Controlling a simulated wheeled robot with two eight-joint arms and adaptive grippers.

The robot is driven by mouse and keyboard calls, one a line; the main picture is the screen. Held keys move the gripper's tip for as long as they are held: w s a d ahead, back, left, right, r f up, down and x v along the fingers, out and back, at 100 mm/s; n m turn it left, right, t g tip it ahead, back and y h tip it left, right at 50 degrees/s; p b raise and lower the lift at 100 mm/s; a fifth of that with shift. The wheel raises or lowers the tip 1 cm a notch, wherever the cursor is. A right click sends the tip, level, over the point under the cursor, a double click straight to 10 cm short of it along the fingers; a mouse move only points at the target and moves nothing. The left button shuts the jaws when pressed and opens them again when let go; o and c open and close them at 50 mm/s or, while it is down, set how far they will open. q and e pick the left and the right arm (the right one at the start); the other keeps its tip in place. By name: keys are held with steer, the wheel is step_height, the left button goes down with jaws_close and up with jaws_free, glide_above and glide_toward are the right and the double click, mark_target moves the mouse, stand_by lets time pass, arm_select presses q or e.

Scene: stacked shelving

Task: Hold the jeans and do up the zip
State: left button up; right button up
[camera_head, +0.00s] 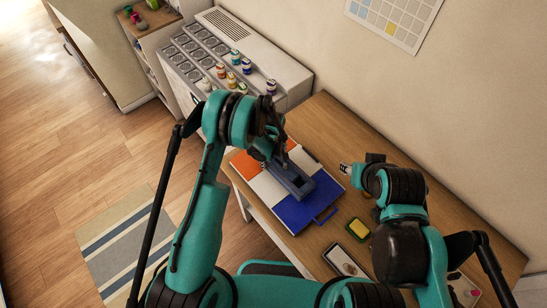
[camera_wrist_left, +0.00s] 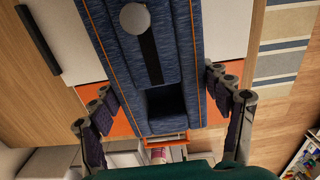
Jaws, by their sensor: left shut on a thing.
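The jeans piece (camera_head: 292,183) is a dark blue denim block with a long slot. It lies on an orange, white and blue board (camera_head: 296,212) on the wooden table. In the left wrist view the denim (camera_wrist_left: 186,60) has orange stitching, a grey round-ended tab (camera_wrist_left: 134,18) and a dark opening (camera_wrist_left: 165,103). My left gripper (camera_head: 277,153) is at its far end, with its fingers (camera_wrist_left: 160,105) on either side, shut on it. My right gripper (camera_head: 345,168) hangs to the right of the board, apart from the jeans; its jaw opening is too small to tell.
A yellow-and-green sponge (camera_head: 358,229) and a dark-rimmed tray (camera_head: 345,262) lie on the table (camera_head: 335,125) near the board. Several small jars (camera_head: 233,78) stand on the white cabinet (camera_head: 262,50) behind. A wall bounds the right side. A striped rug (camera_head: 120,245) lies on the floor.

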arm_select(q)
steer(key=shift+f, duration=1.55)
steer(key=o, duration=1.1)
steer(key=c, duration=0.7)
steer(key=shift+c, duration=0.2)
